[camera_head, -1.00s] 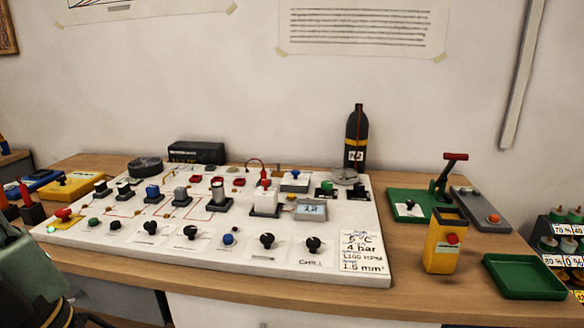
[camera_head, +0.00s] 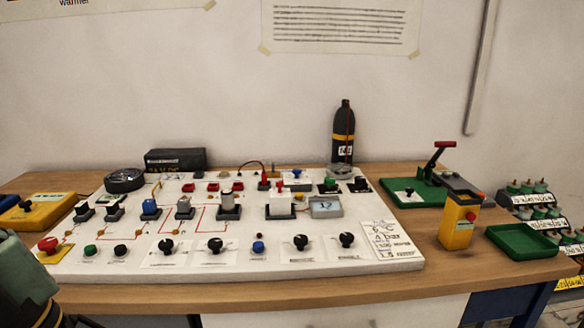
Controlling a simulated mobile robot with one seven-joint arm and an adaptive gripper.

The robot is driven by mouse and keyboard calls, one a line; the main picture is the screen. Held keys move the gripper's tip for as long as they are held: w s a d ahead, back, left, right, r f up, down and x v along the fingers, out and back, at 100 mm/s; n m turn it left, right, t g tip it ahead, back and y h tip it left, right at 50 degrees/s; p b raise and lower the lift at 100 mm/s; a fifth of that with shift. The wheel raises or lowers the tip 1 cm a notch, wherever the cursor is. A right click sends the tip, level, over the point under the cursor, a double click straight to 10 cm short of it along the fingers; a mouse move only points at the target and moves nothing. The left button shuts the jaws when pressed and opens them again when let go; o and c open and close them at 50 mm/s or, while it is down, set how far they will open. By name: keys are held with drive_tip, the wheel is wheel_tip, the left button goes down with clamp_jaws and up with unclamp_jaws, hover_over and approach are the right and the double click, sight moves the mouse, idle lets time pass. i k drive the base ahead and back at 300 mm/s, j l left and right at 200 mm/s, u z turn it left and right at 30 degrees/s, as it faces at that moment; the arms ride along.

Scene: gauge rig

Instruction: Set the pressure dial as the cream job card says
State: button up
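The job card (camera_head: 392,241) lies at the right end of the white board (camera_head: 400,272). A green-grey part of my arm shows at the lower left edge. My gripper's fingers are out of view.
A grey display box (camera_head: 326,207) and switches sit further back on the board. A red mushroom button (camera_head: 48,245) is at its left end. A black bottle (camera_head: 343,135) stands behind. A yellow box (camera_head: 459,222) and green tray (camera_head: 520,240) stand right, on the wooden table (camera_head: 300,294).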

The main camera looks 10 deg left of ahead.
sight(296, 172)
drive_tip(key=k+j+z, duration=0.15)
drive_tip(key=j, duration=0.25)
drive_tip(key=j+z, duration=0.1)
drive_tip(key=j, duration=0.3)
drive_tip(key=k+j+z, duration=0.15)
drive_tip(key=j, duration=0.25)
drive_tip(key=i+j+z, duration=0.25)
drive_tip(key=i+j, duration=0.25)
drive_tip(key=j, duration=0.15)
drive_tip(key=i, duration=0.7)
